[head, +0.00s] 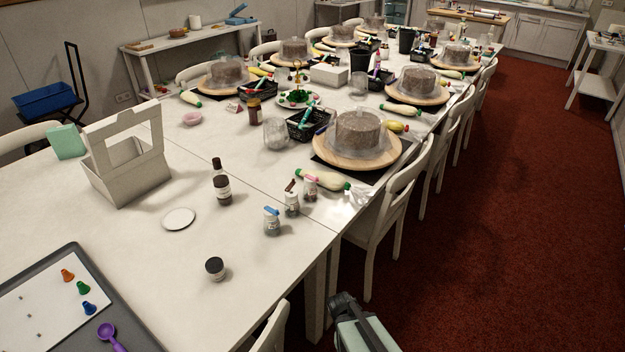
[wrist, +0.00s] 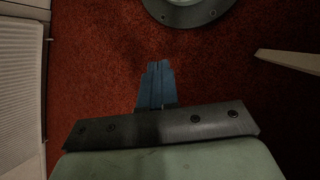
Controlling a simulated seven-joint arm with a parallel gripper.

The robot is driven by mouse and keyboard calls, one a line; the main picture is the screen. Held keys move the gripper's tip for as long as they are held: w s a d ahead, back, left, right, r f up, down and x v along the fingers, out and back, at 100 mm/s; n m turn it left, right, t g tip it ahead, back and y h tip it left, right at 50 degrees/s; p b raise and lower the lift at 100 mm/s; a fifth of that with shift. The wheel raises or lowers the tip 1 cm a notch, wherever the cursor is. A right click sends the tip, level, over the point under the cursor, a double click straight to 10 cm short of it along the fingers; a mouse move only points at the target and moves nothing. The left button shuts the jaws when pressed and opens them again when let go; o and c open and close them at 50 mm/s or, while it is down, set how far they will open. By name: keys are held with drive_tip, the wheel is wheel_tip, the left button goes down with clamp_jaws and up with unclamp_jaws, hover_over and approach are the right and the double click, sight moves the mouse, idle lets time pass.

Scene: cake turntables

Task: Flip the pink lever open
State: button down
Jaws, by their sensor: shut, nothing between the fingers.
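A small clear jar with a pink lever on its lid (head: 310,180) stands on the white table in the head view, near the table's right edge. The lever is too small to tell its position exactly. Beside it are a jar with a dark reddish lid (head: 292,200) and a jar with a blue lever lid (head: 272,220). My gripper (wrist: 159,66) is shut and empty in the wrist view, with its blue fingers together above red carpet. It is apart from the jars, which do not show in the wrist view.
A green-capped bottle (head: 325,179) lies close behind the pink-lidded jar. A dark bottle (head: 221,183), a white disc (head: 179,219) and a small black-lidded jar (head: 215,268) stand left and in front. A white chair (head: 385,225) is at the table's right side. Open red carpet (head: 490,260) lies right.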

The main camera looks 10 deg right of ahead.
sight(312, 176)
drive_tip(key=w+r+m+t+h, duration=0.1)
drive_tip(key=w+r+m+h, duration=0.15)
drive_tip(key=w+r, duration=0.65)
drive_tip(key=w+r+m+t+h, duration=0.15)
drive_tip(key=w+r+m, duration=0.35)
drive_tip(key=r, duration=0.7)
drive_tip(key=w+a+r+m+t, duration=0.1)
drive_tip(key=w+r, duration=0.2)
drive_tip(key=w, duration=0.1)
drive_tip(key=w+a+r+m+t, duration=0.1)
drive_tip(key=w+a+r+m, duration=0.1)
drive_tip(key=w, duration=0.3)
drive_tip(key=w+a+r+m+t, duration=0.1)
drive_tip(key=w+a+r, duration=0.1)
drive_tip(key=w+r, duration=0.2)
drive_tip(key=shift+w+a+r+m+t, duration=0.25)
drive_tip(key=shift+w+r+m+t, duration=0.15)
drive_tip(key=shift+r, duration=0.2)
drive_tip(key=w+a+r+m+t, duration=0.3)
drive_tip(key=w+a+r+m, duration=0.3)
drive_tip(key=w+a+r, duration=0.2)
wheel_tip(312, 176, up, 3)
drive_tip(key=shift+w+a+r+t+y, duration=0.15)
drive_tip(key=shift+w+t+y, duration=0.2)
drive_tip(key=shift+w, duration=0.75)
drive_tip(key=shift+f, duration=0.2)
drive_tip(key=w+d+f, duration=0.6)
drive_tip(key=w+f, duration=0.1)
drive_tip(key=f, duration=0.1)
drive_tip(key=shift+d, duration=0.15)
